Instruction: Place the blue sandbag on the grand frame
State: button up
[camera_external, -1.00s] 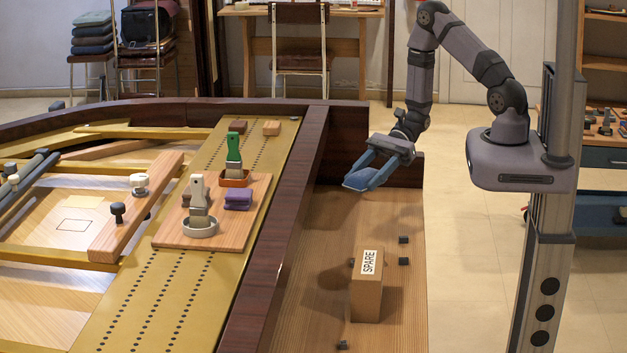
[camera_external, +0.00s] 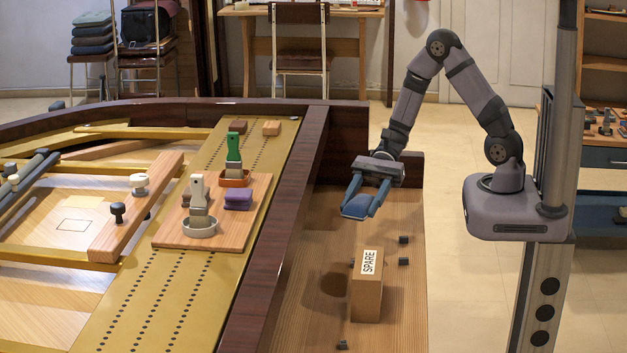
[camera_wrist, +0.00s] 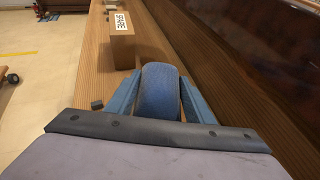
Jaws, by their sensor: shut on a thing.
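My gripper (camera_external: 362,208) has blue fingers and is shut on the blue sandbag (camera_external: 357,206). It holds the sandbag in the air above the wooden keybed, right of the dark rim. In the wrist view the sandbag (camera_wrist: 159,92) sits between the two fingers and hides what lies under it. The grand frame (camera_external: 185,285) is the gold plate with rows of dark holes, left of the dark rim and left of my gripper.
A dark wooden rim (camera_external: 262,265) stands between my gripper and the frame. A SPARE box (camera_external: 367,298) stands on the keybed, with small dark blocks (camera_external: 403,240) nearby. A wooden board (camera_external: 258,208) with brushes, dishes and a purple bag (camera_external: 238,199) lies on the frame.

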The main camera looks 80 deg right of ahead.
jog(key=shift+s+r, duration=0.1)
jog(key=shift+f+b, duration=0.55)
jog(key=shift+f, duration=4.45)
jog(key=shift+f, duration=0.2)
jog(key=o, duration=1.3)
jog(key=shift+r, duration=0.1)
